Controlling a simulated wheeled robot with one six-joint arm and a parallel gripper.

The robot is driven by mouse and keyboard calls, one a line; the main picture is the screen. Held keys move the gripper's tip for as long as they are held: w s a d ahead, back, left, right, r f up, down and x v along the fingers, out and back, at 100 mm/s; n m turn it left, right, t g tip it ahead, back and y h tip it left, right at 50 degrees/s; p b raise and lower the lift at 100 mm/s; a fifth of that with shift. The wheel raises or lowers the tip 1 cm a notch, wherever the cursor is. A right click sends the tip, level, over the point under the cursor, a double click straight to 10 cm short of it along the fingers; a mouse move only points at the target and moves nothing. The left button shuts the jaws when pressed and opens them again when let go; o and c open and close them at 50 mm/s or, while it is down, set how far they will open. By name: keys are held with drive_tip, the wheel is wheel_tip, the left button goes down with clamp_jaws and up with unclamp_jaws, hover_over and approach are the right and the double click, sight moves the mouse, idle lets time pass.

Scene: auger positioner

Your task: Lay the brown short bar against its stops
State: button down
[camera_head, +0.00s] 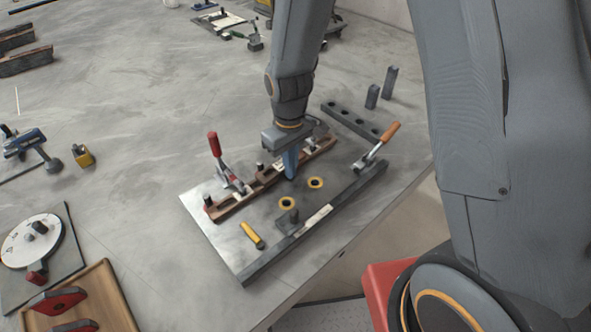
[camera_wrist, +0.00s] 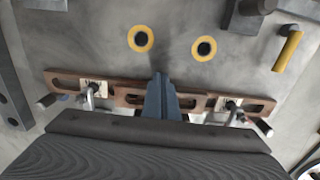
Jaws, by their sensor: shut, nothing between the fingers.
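A brown slotted bar (camera_head: 235,206) lies along the far-left side of the grey fixture plate (camera_head: 225,232). Brown slotted pieces also show beyond my gripper (camera_head: 290,177). In the wrist view the brown bar (camera_wrist: 130,97) runs across the picture behind the fingers. I cannot tell whether it is one piece or two end to end. My gripper, with blue fingers (camera_wrist: 160,98), is shut and empty, pointing down at the middle of this row and hiding part of it. Whether the fingers touch the bar is unclear. Which parts are its stops, and whether it touches them, I cannot tell.
A red-handled clamp (camera_head: 214,146) stands by the left bar; an orange-handled clamp (camera_head: 389,133) stands at the plate's right. Two yellow-ringed holes (camera_head: 287,203), a dark block (camera_head: 288,222) and a yellow cylinder (camera_head: 251,235) are on the plate. A wooden tray (camera_head: 118,305) stands lower left.

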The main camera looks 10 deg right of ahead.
idle(0.3)
drive_tip(key=s+d, duration=0.1)
drive_tip(key=s+d+p, duration=0.1)
drive_tip(key=s, duration=0.1)
drive_tip(key=shift+s+d+r, duration=0.1)
drive_tip(key=shift+d+r, duration=0.05)
drive_tip(key=shift+r, duration=0.25)
wheel_tip(320, 180, up, 9)
drive_tip(key=b, duration=0.1)
drive_tip(key=s+d+r+m+t, duration=0.1)
drive_tip(key=s+d+r+m, duration=0.1)
drive_tip(key=s+d+m, duration=0.4)
drive_tip(key=s+d, duration=0.1)
drive_tip(key=d, duration=0.4)
drive_tip(key=shift+d+r+m, duration=0.2)
drive_tip(key=shift+r+m, duration=0.05)
drive_tip(key=shift+m, duration=0.15)
drive_tip(key=shift+s, duration=0.1)
idle(0.5)
